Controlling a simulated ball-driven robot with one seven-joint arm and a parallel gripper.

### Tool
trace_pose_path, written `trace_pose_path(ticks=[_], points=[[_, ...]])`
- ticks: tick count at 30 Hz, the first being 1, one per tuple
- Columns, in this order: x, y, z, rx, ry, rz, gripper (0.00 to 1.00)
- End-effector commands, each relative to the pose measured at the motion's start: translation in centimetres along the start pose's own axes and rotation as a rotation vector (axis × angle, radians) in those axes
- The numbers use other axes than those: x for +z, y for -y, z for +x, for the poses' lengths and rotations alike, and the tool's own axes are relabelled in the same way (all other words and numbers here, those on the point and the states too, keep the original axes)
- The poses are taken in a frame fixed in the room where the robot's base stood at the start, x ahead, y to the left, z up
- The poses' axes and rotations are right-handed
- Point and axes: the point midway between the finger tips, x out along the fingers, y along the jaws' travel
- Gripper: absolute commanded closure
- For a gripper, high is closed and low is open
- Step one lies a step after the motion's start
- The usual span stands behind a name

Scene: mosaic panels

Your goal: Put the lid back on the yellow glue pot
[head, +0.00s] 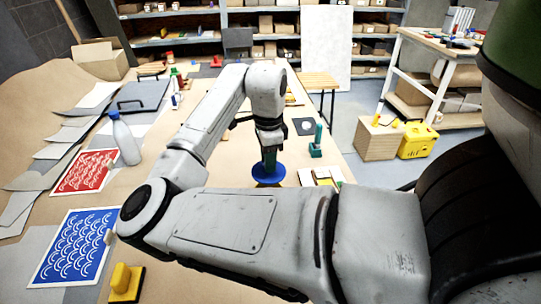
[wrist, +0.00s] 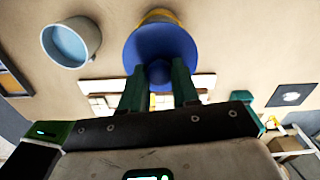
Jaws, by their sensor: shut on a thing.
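My gripper (head: 268,158) points down over the bench. In the wrist view its two green fingers (wrist: 159,74) are shut on the dark knob of a round blue lid (wrist: 160,42). The blue lid also shows in the head view as a disc under the fingers (head: 268,175). The yellow glue pot (wrist: 159,14) shows only as a yellow edge beyond the lid in the wrist view; the lid hides most of it. I cannot tell whether lid and pot touch.
A light blue cup (wrist: 70,42) stands left of the lid in the wrist view. A tray of tiles (wrist: 110,100) lies near the fingers, and a dark square panel (wrist: 289,95) lies right.

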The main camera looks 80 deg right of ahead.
Motion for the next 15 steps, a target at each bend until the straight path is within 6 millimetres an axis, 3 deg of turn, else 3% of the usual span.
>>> trace_pose_path(ticks=[15], points=[[0.0,0.0,3.7,0.000,0.001,-0.001,0.99]])
